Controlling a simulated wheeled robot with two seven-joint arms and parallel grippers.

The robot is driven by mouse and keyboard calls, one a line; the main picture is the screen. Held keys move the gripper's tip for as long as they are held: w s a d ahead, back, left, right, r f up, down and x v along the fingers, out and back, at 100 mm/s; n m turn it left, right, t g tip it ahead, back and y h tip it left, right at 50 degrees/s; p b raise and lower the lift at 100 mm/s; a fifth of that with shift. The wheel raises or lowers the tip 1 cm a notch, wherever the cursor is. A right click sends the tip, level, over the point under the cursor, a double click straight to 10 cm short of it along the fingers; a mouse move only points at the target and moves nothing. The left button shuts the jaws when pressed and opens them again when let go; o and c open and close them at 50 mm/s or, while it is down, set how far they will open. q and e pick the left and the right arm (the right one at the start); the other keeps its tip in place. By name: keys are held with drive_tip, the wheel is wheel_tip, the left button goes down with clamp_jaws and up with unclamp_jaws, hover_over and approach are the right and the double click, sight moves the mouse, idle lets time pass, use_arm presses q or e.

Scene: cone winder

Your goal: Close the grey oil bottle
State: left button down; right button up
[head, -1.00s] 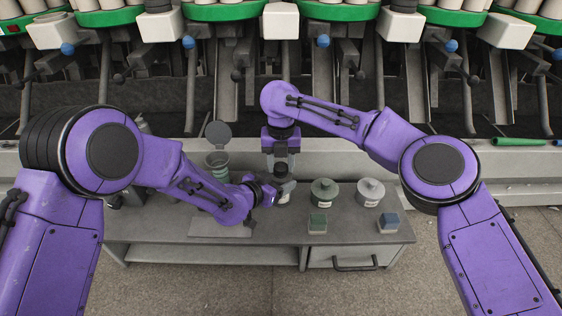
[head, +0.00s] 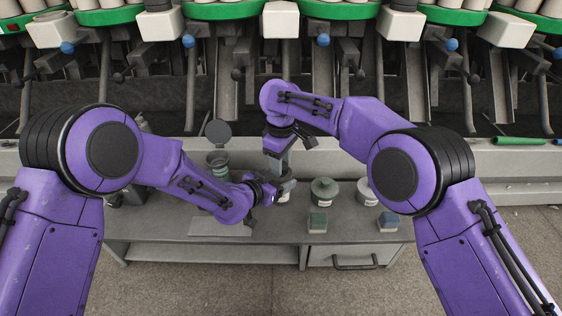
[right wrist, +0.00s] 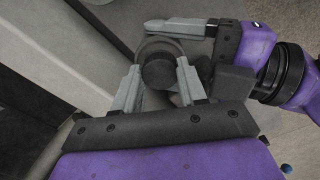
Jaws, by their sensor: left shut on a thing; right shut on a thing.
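The grey oil bottle (head: 283,197) stands upright on the grey bench, mostly hidden by my grippers in the head view. My left gripper (head: 278,188) reaches it from the left and is shut on its body; its light fingers also show in the right wrist view (right wrist: 178,28). My right gripper (head: 281,173) comes from above and is shut on the dark round cap (right wrist: 158,70), seen between its fingers in the right wrist view. The cap sits at the bottle's top; whether it is seated on the thread I cannot tell.
A grey-green open container (head: 217,163) with its lid raised stands to the left. A green lidded pot (head: 324,191) and a grey pot (head: 367,193) stand to the right. Green (head: 317,223) and blue (head: 388,221) blocks lie in front. The winding machine runs behind.

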drive_tip(key=m, duration=0.6)
drive_tip(key=shift+m, duration=0.3)
drive_tip(key=m, duration=0.3)
drive_tip(key=shift+m, duration=0.4)
drive_tip(key=o, duration=1.1)
drive_tip(key=shift+o, duration=0.2)
drive_tip(key=shift+r, duration=2.25)
drive_tip(key=shift+c, duration=0.2)
